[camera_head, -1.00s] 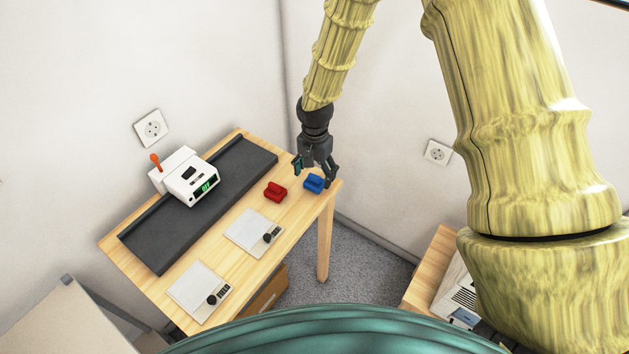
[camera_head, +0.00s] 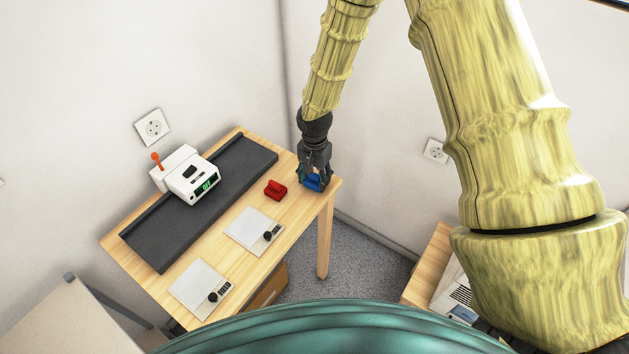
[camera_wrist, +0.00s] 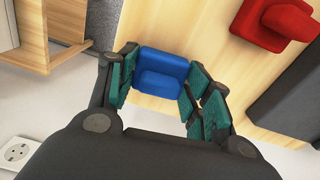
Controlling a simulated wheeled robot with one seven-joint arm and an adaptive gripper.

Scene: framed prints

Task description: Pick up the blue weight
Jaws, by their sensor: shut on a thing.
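The blue weight (camera_head: 313,183) is at the right end of the wooden table, partly hidden by my gripper in the head view. My gripper (camera_head: 314,184) is lowered around it, with a finger on each side. In the wrist view the blue weight (camera_wrist: 161,74) lies between the green finger pads of my gripper (camera_wrist: 156,82), which is shut on it. I cannot tell whether the weight is off the table top.
A red weight (camera_head: 275,190) stands close by to the left. Two flat scales (camera_head: 247,229) (camera_head: 195,286) lie along the table's front. A white device (camera_head: 189,174) with a green display sits on a dark strip (camera_head: 150,235) at the back. A wall is behind.

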